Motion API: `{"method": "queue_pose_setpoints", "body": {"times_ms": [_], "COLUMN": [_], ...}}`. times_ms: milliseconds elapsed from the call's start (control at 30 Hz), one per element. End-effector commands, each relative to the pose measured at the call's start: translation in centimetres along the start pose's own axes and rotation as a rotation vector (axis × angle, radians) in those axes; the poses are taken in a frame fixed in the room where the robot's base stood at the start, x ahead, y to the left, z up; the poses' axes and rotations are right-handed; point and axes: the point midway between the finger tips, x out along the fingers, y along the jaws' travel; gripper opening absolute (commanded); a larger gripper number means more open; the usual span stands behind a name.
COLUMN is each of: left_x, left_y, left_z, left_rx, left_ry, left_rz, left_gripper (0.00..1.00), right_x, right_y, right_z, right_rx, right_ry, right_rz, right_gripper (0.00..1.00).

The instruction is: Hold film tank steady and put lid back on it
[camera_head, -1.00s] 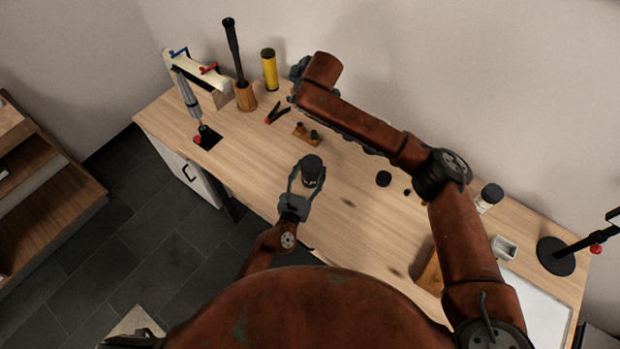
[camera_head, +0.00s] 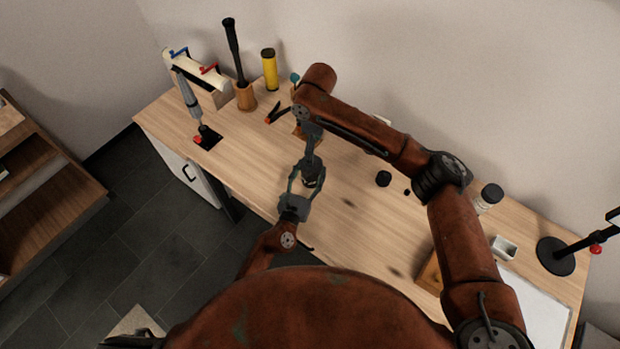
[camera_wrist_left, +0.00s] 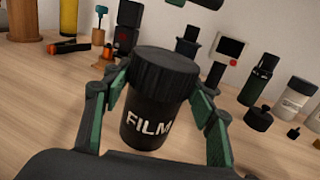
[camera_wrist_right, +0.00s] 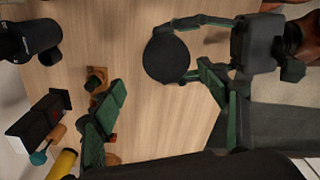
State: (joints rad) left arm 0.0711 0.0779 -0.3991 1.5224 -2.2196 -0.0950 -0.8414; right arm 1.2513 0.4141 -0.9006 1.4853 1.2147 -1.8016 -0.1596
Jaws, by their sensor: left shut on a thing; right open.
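The film tank is a black cylinder marked FILM (camera_wrist_left: 148,125) in the left wrist view, upright with a wide ribbed black cap (camera_wrist_left: 165,70) on top. My left gripper (camera_wrist_left: 158,92) is shut on the tank, one finger on each side. In the head view the tank (camera_head: 309,183) is mostly hidden under my right gripper (camera_head: 312,160). In the right wrist view the cap shows as a black disc (camera_wrist_right: 167,58). The right gripper's fingers (camera_wrist_right: 163,80) are spread wide and empty, above the tank. A low black knobbed piece (camera_head: 383,178) lies apart on the table.
A yellow cylinder (camera_head: 269,70), a wooden holder (camera_head: 245,97) and red-and-black pliers (camera_head: 276,114) stand or lie at the back left. A white-bodied bottle (camera_head: 488,197) and a small white tray (camera_head: 503,247) are at right.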

Motion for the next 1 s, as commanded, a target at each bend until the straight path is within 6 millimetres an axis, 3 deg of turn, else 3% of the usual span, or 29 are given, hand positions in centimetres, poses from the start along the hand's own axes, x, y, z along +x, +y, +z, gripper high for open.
{"method": "queue_pose_setpoints", "body": {"times_ms": [33,167,600,1000], "left_x": [-0.2,-0.2,-0.2,-0.2], "left_y": [-0.2,-0.2,-0.3,-0.3], "left_z": [-0.9,-0.9,-0.9,-0.9], "left_rx": [0.002,0.002,0.002,0.002], "left_ry": [0.017,0.017,0.016,0.016], "left_rz": [-0.006,-0.006,-0.007,-0.007], "left_gripper": [0.0,0.0,0.0,0.0], "right_x": [0.2,1.3,7.3,8.2], "right_y": [0.0,0.0,0.0,0.1], "right_z": [0.0,0.0,0.0,0.1], "right_rx": [0.0,0.001,0.001,0.003], "right_ry": [0.0,0.0,0.0,-0.002], "right_rz": [-0.001,-0.002,-0.001,0.001], "right_gripper": [0.67,0.67,0.67,0.67]}}
